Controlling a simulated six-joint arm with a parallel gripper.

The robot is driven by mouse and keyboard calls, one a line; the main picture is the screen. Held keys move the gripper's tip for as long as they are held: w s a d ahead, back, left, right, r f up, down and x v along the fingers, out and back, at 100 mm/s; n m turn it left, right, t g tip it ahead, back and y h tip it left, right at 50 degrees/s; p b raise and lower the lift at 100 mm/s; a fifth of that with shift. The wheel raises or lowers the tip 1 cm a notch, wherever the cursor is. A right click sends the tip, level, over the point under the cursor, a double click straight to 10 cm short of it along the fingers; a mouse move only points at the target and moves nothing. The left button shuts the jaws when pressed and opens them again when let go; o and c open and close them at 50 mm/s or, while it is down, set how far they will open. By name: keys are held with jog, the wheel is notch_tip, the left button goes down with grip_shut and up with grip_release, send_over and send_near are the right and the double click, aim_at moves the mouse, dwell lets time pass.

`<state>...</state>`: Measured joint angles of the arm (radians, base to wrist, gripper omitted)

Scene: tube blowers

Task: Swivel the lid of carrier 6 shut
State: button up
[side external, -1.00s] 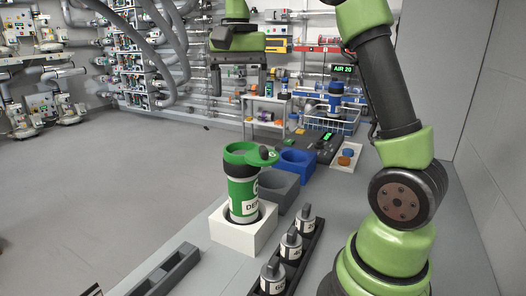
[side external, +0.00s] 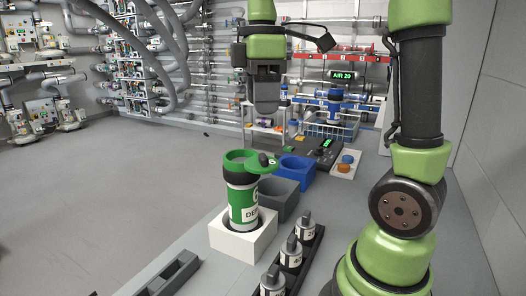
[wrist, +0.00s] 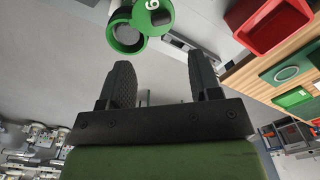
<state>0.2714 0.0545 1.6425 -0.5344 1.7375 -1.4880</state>
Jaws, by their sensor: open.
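Carrier 6 is a green and white canister (side external: 242,202) with a dark band, standing upright in a white block (side external: 228,243). Its green lid (side external: 262,166) is swung out to the right of the open green mouth (side external: 237,158) and has a dark knob on top. In the wrist view the lid (wrist: 153,17), marked 6, sits beside the ring-shaped mouth (wrist: 125,33) at the top of the picture. My gripper (side external: 266,110) is open and empty, pointing down, high above and beyond the carrier. Both fingers (wrist: 162,75) show apart in the wrist view, short of the lid.
A black rack (side external: 300,262) with several weight-like pieces is at the front right. A dark grey slotted tray (side external: 170,278) lies front left. A wire basket (side external: 332,130) stands farther back.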

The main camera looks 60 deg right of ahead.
aim_at(262, 155)
jog(key=shift+s+f+n, duration=0.1)
jog(key=shift+f+n, duration=0.3)
notch_tip(262, 155, down, 9)
jog(key=shift+f, duration=0.1)
jog(key=shift+c, duration=0.4)
jog(key=c, duration=0.8)
jog(key=shift+c, duration=0.2)
jog(key=shift+a, duration=0.1)
